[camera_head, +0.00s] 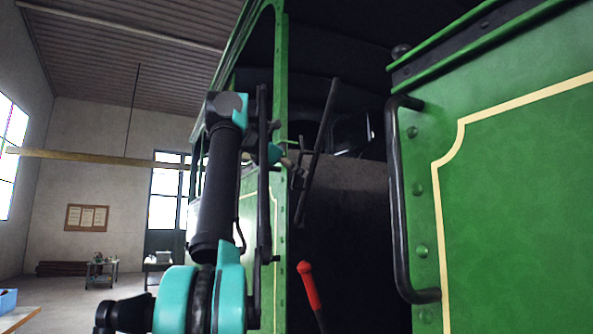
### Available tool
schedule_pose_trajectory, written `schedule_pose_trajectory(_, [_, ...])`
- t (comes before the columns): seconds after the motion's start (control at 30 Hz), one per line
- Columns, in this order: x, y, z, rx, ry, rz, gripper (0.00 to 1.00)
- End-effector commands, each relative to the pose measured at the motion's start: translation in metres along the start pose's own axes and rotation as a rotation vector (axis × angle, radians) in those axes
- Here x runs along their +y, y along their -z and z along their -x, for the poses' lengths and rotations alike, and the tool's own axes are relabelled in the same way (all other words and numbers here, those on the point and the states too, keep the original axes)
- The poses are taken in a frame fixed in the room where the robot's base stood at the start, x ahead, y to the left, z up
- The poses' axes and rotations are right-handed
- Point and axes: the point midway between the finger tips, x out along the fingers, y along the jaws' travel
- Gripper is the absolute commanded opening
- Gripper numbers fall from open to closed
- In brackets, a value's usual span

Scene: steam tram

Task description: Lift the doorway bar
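The green tram's doorway opens between a left post and a right side panel. A thin dark bar, which looks like the doorway bar (319,140), stands steeply tilted in the opening, its top leaning right. My arm rises in front of the left post. My gripper (291,163) is small and dark beside the post, just left of the bar. The arm partly hides it, and I cannot tell whether its fingers touch the bar or are closed.
Black handrails flank the doorway, one on the left (263,200) and one on the right panel (399,200). A red-handled lever (310,286) stands low in the opening. A wooden beam (90,158) crosses at left. The hall floor behind is mostly clear, with small tables (101,265).

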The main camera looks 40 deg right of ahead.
Motion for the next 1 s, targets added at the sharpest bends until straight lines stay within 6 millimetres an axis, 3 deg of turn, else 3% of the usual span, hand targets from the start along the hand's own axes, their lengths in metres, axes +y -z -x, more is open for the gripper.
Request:
schedule_pose_trajectory(0.3, [0.0,0.0,0.0,-0.001,-0.001,0.001,0.33])
schedule_pose_trajectory(0.47, [0.001,0.001,0.01,0.001,-0.003,0.001,0.33])
schedule_pose_trajectory(1.0, [-0.006,0.012,0.1,0.002,-0.004,0.001,0.33])
